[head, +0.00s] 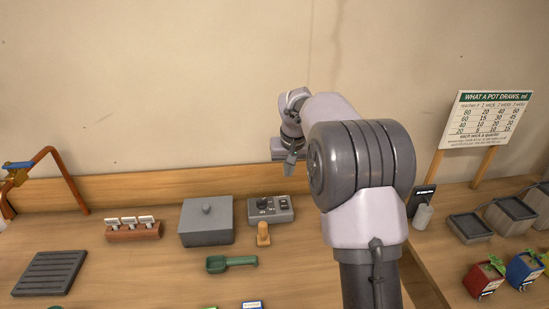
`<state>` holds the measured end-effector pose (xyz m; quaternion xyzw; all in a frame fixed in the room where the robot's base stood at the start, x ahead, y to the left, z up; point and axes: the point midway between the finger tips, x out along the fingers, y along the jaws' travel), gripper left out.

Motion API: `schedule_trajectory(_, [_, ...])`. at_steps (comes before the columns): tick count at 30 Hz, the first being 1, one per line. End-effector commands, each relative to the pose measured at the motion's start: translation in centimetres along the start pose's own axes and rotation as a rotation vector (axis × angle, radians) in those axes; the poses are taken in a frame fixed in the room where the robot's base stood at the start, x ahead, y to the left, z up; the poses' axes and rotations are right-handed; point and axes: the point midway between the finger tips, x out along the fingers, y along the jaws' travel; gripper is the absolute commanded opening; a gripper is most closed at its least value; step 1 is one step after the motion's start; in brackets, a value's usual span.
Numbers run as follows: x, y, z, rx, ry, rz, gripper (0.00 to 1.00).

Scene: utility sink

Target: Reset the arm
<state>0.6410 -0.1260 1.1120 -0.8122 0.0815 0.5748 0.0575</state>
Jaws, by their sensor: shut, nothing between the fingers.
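My arm (363,170) rises from the bottom of the head view, right of the middle. It bends at a large dark joint and reaches away toward the wall. My gripper (290,160) is at the far end, above the back of the wooden counter. It is small in the picture and turned partly away. It is shut and empty, and hangs above the grey control box (270,209), apart from it as far as I can tell.
On the counter (160,270) are a slatted grey tray (49,273), a brown block with white tags (133,229), a lidded grey box (206,222), a wooden peg (263,234) and a green scoop (231,264). A sign (486,118) and potted plants (484,279) stand right.

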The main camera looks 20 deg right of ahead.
Motion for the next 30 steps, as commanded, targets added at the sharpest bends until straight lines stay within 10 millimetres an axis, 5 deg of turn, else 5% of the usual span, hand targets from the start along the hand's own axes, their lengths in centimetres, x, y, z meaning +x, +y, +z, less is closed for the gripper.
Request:
schedule_trajectory(4, [-1.1,-0.4,0.4,0.004,0.007,-0.006,0.0])
schedule_trajectory(7, [-6.0,-2.4,3.3,0.028,0.031,-0.036,0.0])
schedule_trajectory(12, [-15.9,-6.5,16.0,0.107,0.079,-0.134,0.0])
schedule_trajectory(15, [-18.3,-7.8,24.6,0.154,0.098,-0.192,0.0])
schedule_trajectory(18, [-18.3,-8.3,31.4,0.19,0.107,-0.238,0.0])
schedule_trajectory(21, [-17.7,-8.5,35.6,0.213,0.112,-0.267,0.0])
schedule_trajectory(24, [-17.3,-8.6,37.2,0.224,0.112,-0.278,0.0])
schedule_trajectory(30, [-17.2,-8.6,37.3,0.225,0.111,-0.278,0.0])
